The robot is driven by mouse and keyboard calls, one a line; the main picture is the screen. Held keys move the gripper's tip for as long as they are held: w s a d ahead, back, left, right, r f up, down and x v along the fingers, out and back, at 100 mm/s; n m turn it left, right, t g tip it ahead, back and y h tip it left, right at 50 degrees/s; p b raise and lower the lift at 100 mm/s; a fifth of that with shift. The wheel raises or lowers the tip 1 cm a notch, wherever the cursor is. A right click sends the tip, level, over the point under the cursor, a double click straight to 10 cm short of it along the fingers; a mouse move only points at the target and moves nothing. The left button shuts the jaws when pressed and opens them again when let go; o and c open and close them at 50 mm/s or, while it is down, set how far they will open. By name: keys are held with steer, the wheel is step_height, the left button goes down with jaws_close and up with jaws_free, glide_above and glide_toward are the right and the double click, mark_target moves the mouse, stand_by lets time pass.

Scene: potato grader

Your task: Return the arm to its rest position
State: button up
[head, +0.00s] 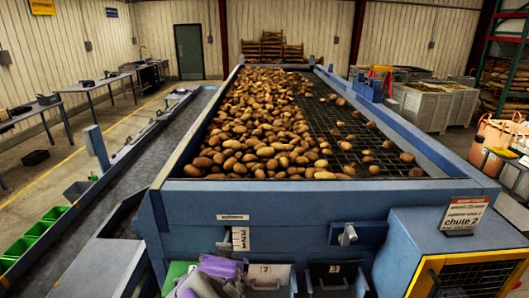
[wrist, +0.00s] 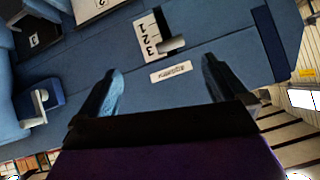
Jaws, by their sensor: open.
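My gripper shows in the wrist view (wrist: 160,85) with its two fingers spread apart and nothing between them. It faces the blue front panel of the grader (head: 320,225), beside a white label and the numbered scale plate (wrist: 152,38). In the head view, part of my arm in purple and grey (head: 212,277) shows low at the front of the machine. The fingertips are not clear in the head view.
Many potatoes (head: 262,125) lie on the grader deck. A handle (head: 347,236) sticks out of the front panel, and open bins (head: 335,280) sit below. A "chule 2" sign (head: 464,214) stands on the right housing. Green bins (head: 38,230) and a conveyor (head: 130,170) are at left.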

steer(key=s+d+f+g+b, duration=0.3)
steer(key=s+d+f+b, duration=0.25)
steer(key=d, duration=0.25)
steer(key=s+d+f+g+b, duration=0.3)
steer(key=s+d+f+b, duration=0.15)
steer(key=s+d, duration=0.25)
steer(key=s+d+f+g+b, duration=0.2)
steer(key=s+d+b, duration=0.1)
steer(key=s, duration=0.4)
steer(key=s+d+f+g+h+b, duration=0.1)
steer(key=s+d+f+g+b, duration=0.1)
steer(key=s+d, duration=0.3)
steer(key=s+d+f+n+g+b, duration=0.1)
steer(key=s+d+b, duration=0.3)
steer(key=s, duration=0.6)
steer(key=shift+s+d+f+g, duration=0.15)
steer(key=shift+d+f+g, duration=0.35)
steer(key=shift+f, duration=0.2)
